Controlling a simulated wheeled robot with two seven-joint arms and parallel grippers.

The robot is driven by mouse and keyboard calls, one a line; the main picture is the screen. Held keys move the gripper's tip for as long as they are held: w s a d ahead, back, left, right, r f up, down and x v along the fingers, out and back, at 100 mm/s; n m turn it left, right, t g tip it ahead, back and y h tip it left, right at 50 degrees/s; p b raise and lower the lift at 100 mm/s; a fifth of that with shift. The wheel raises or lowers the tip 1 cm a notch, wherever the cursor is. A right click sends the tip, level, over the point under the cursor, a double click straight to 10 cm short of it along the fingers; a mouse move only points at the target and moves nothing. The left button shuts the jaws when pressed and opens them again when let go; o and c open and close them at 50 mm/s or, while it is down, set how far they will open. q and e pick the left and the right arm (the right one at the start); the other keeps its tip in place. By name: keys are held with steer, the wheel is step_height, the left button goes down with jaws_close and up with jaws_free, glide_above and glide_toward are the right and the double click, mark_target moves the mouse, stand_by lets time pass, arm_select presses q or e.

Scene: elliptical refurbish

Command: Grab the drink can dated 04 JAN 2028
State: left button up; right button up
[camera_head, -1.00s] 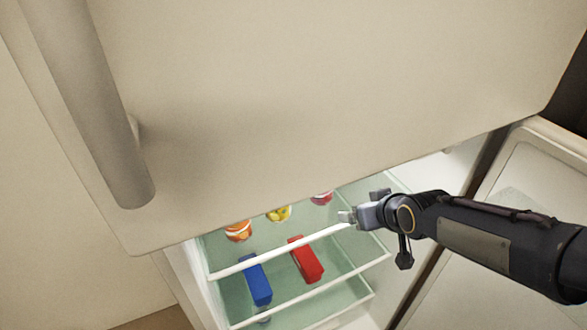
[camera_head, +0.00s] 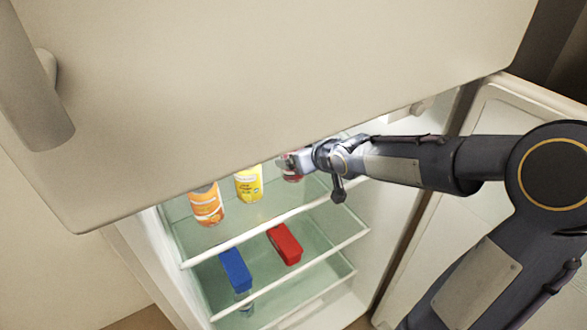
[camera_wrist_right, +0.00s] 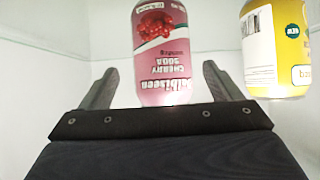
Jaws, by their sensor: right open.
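Three drink cans stand on the upper glass shelf of the open fridge: an orange can (camera_head: 207,206), a yellow can (camera_head: 249,185) and a pink cherry soda can (camera_head: 291,176). My right gripper (camera_head: 297,160) is inside the fridge at the pink can and partly hides it. In the right wrist view, the gripper (camera_wrist_right: 160,80) is open, with the pink can (camera_wrist_right: 160,50) between its two fingers and gaps showing on both sides. The yellow can (camera_wrist_right: 280,45) is to the right there. I can read no date on any can. My left gripper is out of view.
The upper door (camera_head: 270,90) overhangs the cans closely. A blue box (camera_head: 235,268) and a red box (camera_head: 285,243) lie on the lower shelf. The open fridge door (camera_head: 490,115) is at the right, behind my arm. The shelf's front edge (camera_head: 240,238) runs below the cans.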

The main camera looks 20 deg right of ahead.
steer(key=shift+w+a+f+b, duration=0.2)
steer(key=shift+w+f+b, duration=0.2)
steer(key=shift+w+f, duration=0.1)
steer(key=shift+w+a+f+b, duration=0.15)
steer(key=shift+w+f+b, duration=0.2)
steer(key=shift+f+b, duration=0.1)
steer(key=shift+w+f, duration=0.15)
steer(key=shift+w, duration=0.4)
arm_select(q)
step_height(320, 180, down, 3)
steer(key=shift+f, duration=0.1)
arm_select(e)
steer(key=c, duration=1.3)
